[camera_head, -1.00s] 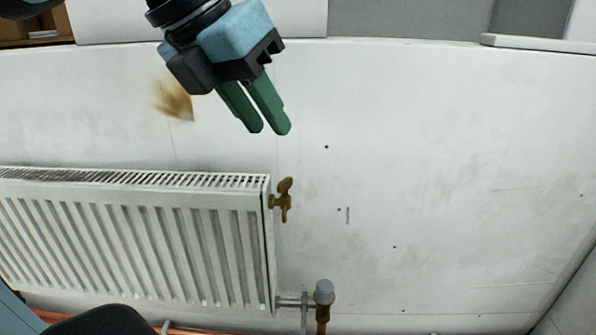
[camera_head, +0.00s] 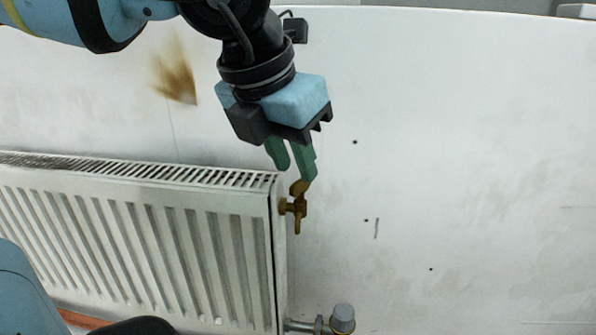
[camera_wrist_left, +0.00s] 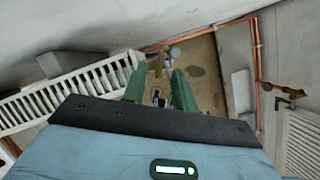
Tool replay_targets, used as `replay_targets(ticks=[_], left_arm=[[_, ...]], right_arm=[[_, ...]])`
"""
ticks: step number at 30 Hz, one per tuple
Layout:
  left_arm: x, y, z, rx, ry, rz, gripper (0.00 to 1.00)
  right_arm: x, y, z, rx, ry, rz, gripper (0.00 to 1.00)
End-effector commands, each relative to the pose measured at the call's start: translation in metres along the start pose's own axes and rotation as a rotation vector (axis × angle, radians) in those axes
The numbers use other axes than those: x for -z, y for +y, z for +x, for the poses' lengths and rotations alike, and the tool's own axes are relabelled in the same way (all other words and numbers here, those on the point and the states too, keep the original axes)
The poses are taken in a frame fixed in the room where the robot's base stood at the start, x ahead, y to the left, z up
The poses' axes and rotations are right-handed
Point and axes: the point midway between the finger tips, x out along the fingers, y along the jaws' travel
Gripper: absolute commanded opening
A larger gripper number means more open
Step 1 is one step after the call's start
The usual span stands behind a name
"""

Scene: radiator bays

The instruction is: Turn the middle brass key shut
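A brass key (camera_head: 299,206) sits on a short spindle at the upper right end of a white radiator (camera_head: 170,240). Its wing stands roughly upright, tilted slightly. My left gripper (camera_head: 293,174) has green fingers pointing down just above the key, with a gap between them and nothing held. One fingertip overlaps the key's top in the head view; I cannot tell whether they touch. In the left wrist view the brass key (camera_wrist_left: 157,63) shows beyond and between the parted fingertips (camera_wrist_left: 158,82). My right gripper is not in view.
A grey-capped pipe fitting (camera_head: 342,318) stands below the key at the radiator's lower corner. The left wrist view shows another brass fitting (camera_wrist_left: 285,91) near a copper pipe (camera_wrist_left: 256,60) on the right wall.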

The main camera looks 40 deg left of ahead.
Motion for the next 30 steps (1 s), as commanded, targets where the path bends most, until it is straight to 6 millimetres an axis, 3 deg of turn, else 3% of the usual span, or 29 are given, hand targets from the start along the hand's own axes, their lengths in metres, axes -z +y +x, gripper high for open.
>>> replay_targets(ticks=[6, 17, 24, 30], left_arm=[[0.0, 0.0, 0.024, 0.0, 0.002, 0.0, 0.28], [0.0, 0.0, 0.029, 0.001, 0.0, -0.001, 0.28], [0.0, 0.0, 0.029, 0.001, 0.0, -0.001, 0.0], [0.0, 0.0, 0.029, 0.002, 0.001, 0.0, 0.0]], right_arm=[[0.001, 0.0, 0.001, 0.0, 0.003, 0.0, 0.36], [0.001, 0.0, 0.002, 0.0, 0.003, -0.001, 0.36], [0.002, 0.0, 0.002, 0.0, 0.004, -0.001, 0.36], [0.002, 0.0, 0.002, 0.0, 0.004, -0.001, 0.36]])
